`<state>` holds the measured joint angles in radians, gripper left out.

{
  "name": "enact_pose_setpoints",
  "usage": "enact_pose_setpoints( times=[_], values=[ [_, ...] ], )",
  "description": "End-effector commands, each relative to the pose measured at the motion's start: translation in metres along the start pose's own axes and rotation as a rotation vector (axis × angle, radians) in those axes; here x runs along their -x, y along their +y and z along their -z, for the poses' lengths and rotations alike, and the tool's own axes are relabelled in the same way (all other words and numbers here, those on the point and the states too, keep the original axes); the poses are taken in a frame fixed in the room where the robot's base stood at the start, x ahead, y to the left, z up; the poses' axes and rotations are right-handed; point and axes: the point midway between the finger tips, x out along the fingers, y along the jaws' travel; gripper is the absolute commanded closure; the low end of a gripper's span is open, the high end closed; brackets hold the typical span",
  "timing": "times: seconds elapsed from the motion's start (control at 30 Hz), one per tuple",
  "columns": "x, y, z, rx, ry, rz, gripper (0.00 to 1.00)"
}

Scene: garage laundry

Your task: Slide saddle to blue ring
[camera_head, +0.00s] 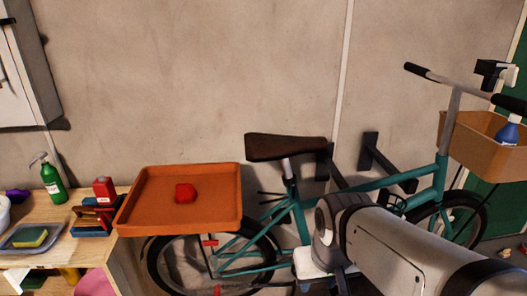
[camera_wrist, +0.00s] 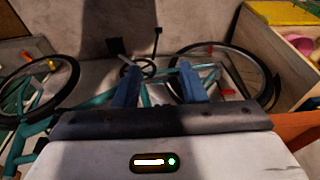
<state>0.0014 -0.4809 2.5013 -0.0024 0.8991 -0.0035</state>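The brown saddle (camera_head: 285,147) sits on a pale post at the rear of the teal bicycle (camera_head: 368,183), in the head view. I cannot make out a blue ring in either view. My gripper (camera_wrist: 158,80) shows in the wrist view with two bluish fingers spread apart and nothing between them. In the head view my arm covers the middle of the bicycle, and its end is low, below and right of the saddle; the fingertips are not clear there. I cannot pick out the saddle in the wrist view.
An orange tray (camera_head: 218,215) holding a red object (camera_head: 185,193) is left of the saddle above the rear wheel. Dark wall brackets (camera_head: 388,165) stand behind the frame. A brown basket (camera_head: 480,150) with a blue spray bottle (camera_head: 508,133) is at right. A cluttered workbench (camera_head: 60,245) is at left.

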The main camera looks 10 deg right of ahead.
Motion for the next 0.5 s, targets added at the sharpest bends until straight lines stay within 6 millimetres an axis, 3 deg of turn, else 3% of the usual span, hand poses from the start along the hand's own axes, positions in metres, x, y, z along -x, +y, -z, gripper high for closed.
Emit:
enact_pose_setpoints(
  times=[0.13, 0.23, 0.4, 0.5],
  values=[
    [-0.008, 0.004, 0.012, -0.001, 0.042, -0.015, 0.55],
    [-0.022, 0.013, 0.043, -0.008, 0.149, -0.052, 0.55],
    [-0.044, 0.034, 0.131, 0.033, 0.468, -0.122, 0.55],
    [-0.047, 0.04, 0.184, 0.082, 0.68, -0.141, 0.55]
  ],
)
